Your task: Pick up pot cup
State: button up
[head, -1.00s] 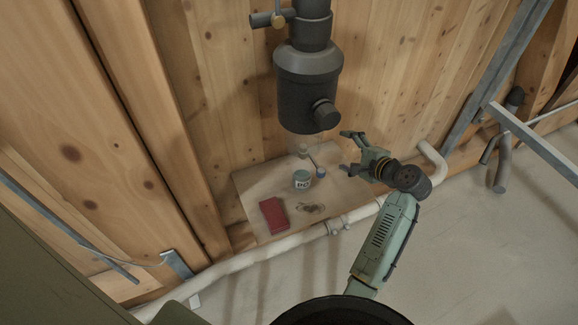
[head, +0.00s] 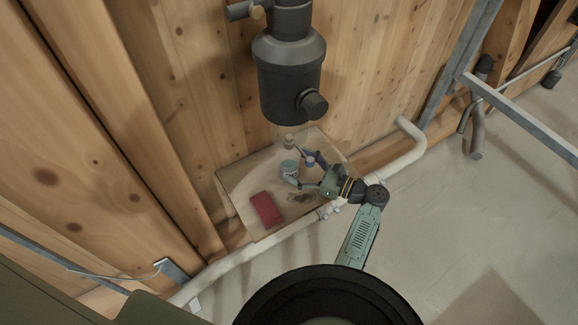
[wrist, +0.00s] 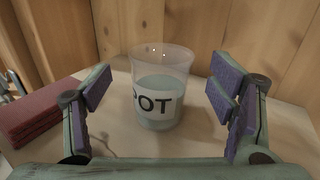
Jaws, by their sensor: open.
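The pot cup (wrist: 158,88) is a clear cup with pale green contents and a white label reading "OT", its first letter partly hidden. It stands upright on the wooden board. It also shows in the head view (head: 289,170), near the middle of the board. My gripper (wrist: 160,92) is open, with a purple-padded finger on each side of the cup in the wrist view. The cup appears between or just beyond the fingertips, with gaps on both sides. In the head view my gripper (head: 301,172) reaches in from the right, low over the board.
A large dark mixer (head: 289,85) hangs above. A pale pipe (head: 250,255) runs along the board's front edge, and a plank wall stands behind.

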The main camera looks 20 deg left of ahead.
aim_at(281, 158)
jog(key=a, duration=0.4)
jog(key=shift+w+r, duration=0.1)
jog(key=shift+w, duration=0.25)
jog(key=shift+c, duration=0.4)
jog(key=c, duration=1)
jog(key=shift+c, duration=0.2)
